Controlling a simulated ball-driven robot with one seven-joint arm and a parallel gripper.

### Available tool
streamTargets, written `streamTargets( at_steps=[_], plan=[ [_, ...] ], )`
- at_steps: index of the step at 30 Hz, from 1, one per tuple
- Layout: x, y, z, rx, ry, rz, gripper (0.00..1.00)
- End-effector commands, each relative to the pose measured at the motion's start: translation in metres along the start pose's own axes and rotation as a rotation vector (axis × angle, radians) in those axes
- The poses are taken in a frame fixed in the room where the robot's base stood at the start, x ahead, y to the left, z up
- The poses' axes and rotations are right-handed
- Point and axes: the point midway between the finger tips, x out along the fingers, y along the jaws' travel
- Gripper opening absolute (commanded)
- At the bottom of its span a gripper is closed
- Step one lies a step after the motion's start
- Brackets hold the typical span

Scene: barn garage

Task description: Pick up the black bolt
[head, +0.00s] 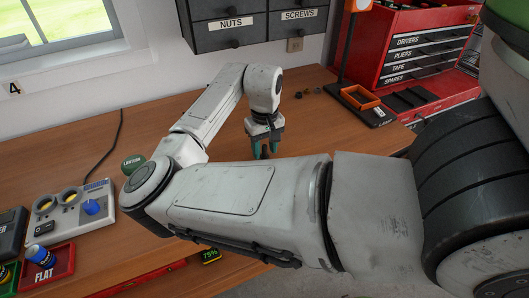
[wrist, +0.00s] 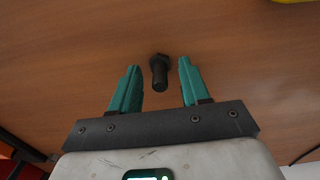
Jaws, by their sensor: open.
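The black bolt (wrist: 159,73) lies on the wooden workbench (wrist: 60,75) in the wrist view. Its wider head points away from my gripper and its shank points toward it. My gripper (wrist: 160,67) is open, with one teal finger on each side of the bolt and a gap on both sides. I cannot tell the height of the fingers above the bench. In the head view my gripper (head: 265,152) points down over the bench, and the bolt is not visible there.
Small dark pieces (head: 308,92) lie near the back of the bench, beside an orange-framed stand (head: 360,97). A red tool chest (head: 420,55) stands at the right. A grey control box (head: 80,208) and a red FLAT tray (head: 58,268) are at the left. Bench around my gripper is clear.

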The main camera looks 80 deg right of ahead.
Motion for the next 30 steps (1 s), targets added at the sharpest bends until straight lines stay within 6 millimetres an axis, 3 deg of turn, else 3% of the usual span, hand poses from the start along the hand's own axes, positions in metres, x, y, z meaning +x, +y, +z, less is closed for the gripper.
streamTargets(
  at_steps=[15,30],
  plan=[
    [-0.0004,-0.0001,0.0000,0.000,0.000,0.000,0.00],
    [-0.0037,-0.0001,-0.0002,0.000,0.000,-0.001,0.00]
  ],
)
